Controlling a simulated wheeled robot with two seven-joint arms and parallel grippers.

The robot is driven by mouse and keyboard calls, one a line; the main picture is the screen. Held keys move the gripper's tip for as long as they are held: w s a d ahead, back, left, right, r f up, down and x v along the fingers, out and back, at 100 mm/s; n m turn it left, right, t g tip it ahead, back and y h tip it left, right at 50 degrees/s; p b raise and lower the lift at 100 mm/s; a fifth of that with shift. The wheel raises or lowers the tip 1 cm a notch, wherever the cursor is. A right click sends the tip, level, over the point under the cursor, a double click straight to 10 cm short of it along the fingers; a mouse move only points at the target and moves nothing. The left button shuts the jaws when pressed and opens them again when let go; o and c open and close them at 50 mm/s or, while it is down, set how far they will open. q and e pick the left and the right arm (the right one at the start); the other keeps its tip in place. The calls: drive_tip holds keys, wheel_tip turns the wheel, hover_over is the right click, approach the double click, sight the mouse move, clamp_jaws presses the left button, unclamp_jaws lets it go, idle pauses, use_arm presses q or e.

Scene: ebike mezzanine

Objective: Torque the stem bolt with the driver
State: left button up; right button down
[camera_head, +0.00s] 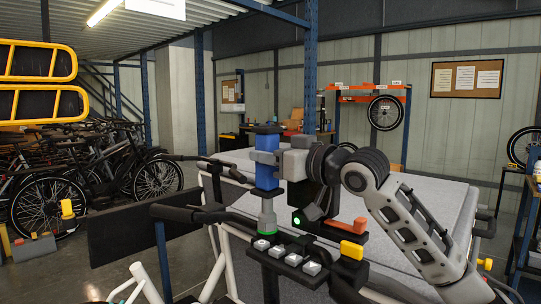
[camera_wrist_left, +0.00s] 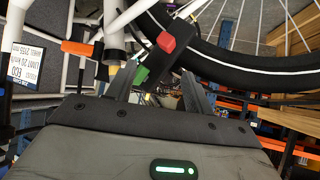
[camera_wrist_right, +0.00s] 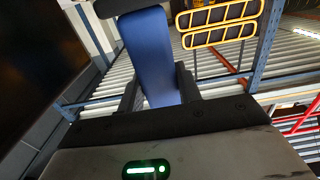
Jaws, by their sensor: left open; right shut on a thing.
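The driver (camera_head: 267,176) has a blue body, a dark top and a grey-green lower end, and stands upright. My right gripper (camera_head: 268,160) is shut around its blue body from the right. The blue body also fills the space between the fingers in the right wrist view (camera_wrist_right: 152,60). The driver's lower end is just above or touching the leftmost silver block (camera_head: 262,244) on a dark bar by the handlebar; I cannot tell which. I cannot make out the stem bolt itself. My left gripper (camera_wrist_left: 158,92) is open and empty near a bike wheel, outside the head view.
Black handlebar grips (camera_head: 190,213) lie left of the driver. A yellow block (camera_head: 352,250) and a red-orange piece (camera_head: 346,228) stand close on the right. A grey work surface (camera_head: 410,200) lies behind. Parked bikes (camera_head: 80,175) stand at the left. The left wrist view shows a bike tyre (camera_wrist_left: 215,62).

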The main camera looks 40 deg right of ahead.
sight(276, 130)
drive_tip(key=shift+f, duration=0.1)
drive_tip(key=shift+r+p, duration=1.1)
drive_tip(key=shift+r, duration=0.05)
drive_tip(key=shift+r+p, duration=1.35)
drive_tip(key=shift+r, duration=0.15)
